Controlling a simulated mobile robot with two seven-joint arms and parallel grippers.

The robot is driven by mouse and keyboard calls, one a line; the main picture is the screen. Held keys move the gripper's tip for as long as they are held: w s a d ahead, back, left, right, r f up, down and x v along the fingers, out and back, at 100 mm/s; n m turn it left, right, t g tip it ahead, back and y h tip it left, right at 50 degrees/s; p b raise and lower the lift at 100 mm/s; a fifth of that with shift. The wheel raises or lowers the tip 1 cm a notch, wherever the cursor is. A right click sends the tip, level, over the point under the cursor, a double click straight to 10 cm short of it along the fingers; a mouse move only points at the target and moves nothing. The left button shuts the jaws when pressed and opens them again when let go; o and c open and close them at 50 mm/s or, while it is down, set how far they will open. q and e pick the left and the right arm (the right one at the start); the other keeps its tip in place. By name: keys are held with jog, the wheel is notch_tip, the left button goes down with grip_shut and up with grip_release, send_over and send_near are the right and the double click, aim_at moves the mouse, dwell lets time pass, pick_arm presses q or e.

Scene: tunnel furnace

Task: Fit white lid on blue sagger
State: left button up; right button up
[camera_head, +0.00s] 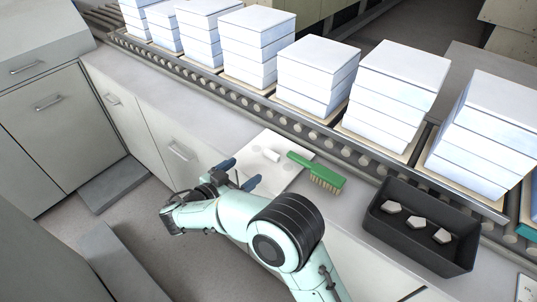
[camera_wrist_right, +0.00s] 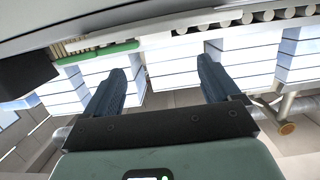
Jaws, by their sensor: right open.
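My right gripper (camera_head: 240,172) is open and empty, at the counter's front edge by a white sheet. Its two spread blue fingers also show in the right wrist view (camera_wrist_right: 162,70), with nothing between them. Several stacks of pale white-blue saggers stand along the roller conveyor, such as the one near the middle (camera_head: 318,72); each has a flat white top. I cannot tell a separate white lid from these tops. A blue-teal thing (camera_head: 531,210) is cut off at the right edge; I cannot tell whether it is the blue sagger. My left gripper is not in view.
The roller conveyor (camera_head: 300,128) runs behind. The counter's left part (camera_head: 150,80) is clear.

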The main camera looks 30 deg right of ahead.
send_near(270, 154)
jog(key=x, duration=0.3)
jog(key=shift+w+f+p, duration=0.15)
jog(key=shift+w+p, duration=0.05)
jog(key=shift+p, duration=0.1)
jog(key=shift+p+x, duration=0.7)
jog(key=shift+x, duration=2)
jog(key=shift+s, duration=0.2)
jog(key=shift+c, duration=0.3)
jog(key=c, duration=1.5)
grip_shut()
jog(key=shift+d, duration=0.1)
